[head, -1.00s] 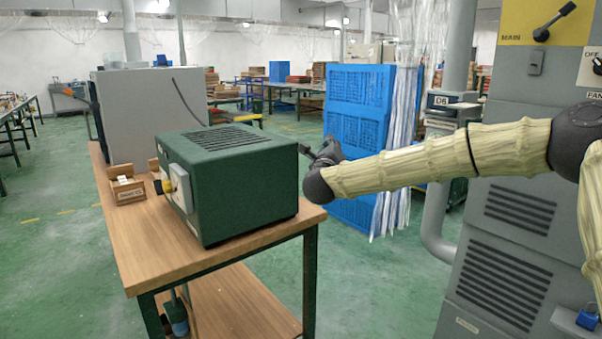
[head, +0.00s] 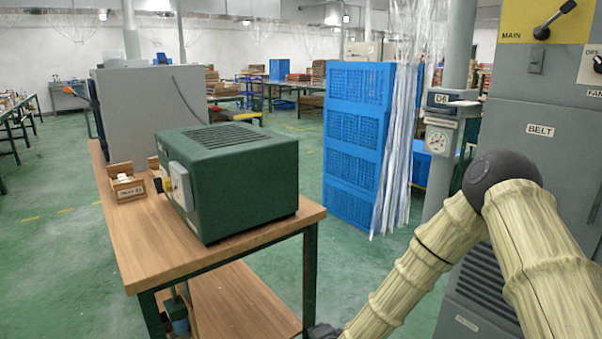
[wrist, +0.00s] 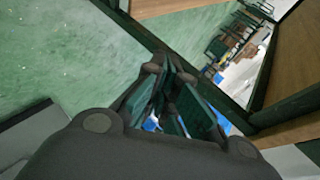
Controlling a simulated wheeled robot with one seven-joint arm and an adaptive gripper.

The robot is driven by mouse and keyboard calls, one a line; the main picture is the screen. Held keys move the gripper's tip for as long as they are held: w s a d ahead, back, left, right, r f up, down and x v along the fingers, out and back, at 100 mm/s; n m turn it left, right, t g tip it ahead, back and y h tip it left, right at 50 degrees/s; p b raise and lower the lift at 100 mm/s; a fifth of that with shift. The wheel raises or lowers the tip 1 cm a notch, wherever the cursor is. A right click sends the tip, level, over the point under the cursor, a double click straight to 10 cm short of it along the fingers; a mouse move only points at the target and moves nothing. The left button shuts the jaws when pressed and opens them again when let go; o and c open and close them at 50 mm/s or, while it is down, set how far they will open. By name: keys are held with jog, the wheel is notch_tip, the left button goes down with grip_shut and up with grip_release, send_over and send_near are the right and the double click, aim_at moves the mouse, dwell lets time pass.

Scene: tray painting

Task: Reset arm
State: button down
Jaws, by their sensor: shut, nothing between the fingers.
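My arm in its pale ribbed sleeve (head: 440,245) bends at a dark round elbow joint in the right of the head view. Its forearm runs down and left to the bottom edge, right of the wooden table (head: 150,245). Only a dark bit of my wrist end shows there; the fingers are out of that view. In the wrist view my gripper (wrist: 174,92) is shut and empty, its dark fingers close together. Behind it are green floor and a dark table frame.
A green vented box (head: 240,190) stands on the table, with a small wooden tray (head: 126,188) at its left. A grey cabinet (head: 545,130) with switches stands at the right. Blue crates (head: 355,145) are stacked behind. Open green floor lies between table and crates.

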jog(key=s+d+f+n+g, duration=0.35)
jog(key=s+f, duration=0.45)
jog(key=s, duration=0.4)
jog(key=s+d+f+n+g, duration=0.4)
jog(key=s+f, duration=0.4)
jog(key=s, duration=0.4)
jog(key=s+d+f+n+g+h, duration=0.15)
jog(key=s+d, duration=0.35)
jog(key=s, duration=0.6)
jog(key=s+d+n+g+h, duration=0.1)
jog(key=s+d+n+g, duration=0.15)
jog(key=s+d, duration=0.55)
notch_tip(320, 180, down, 11)
jog(key=s+a+b, duration=0.2)
jog(key=a+b, duration=0.1)
jog(key=b, duration=0.7)
notch_tip(320, 180, up, 31)
jog(key=p, duration=3)
jog(key=shift+d, duration=0.15)
jog(key=shift+w+f+n, duration=0.1)
jog(key=shift+w+n, duration=0.05)
jog(key=shift+n, duration=0.1)
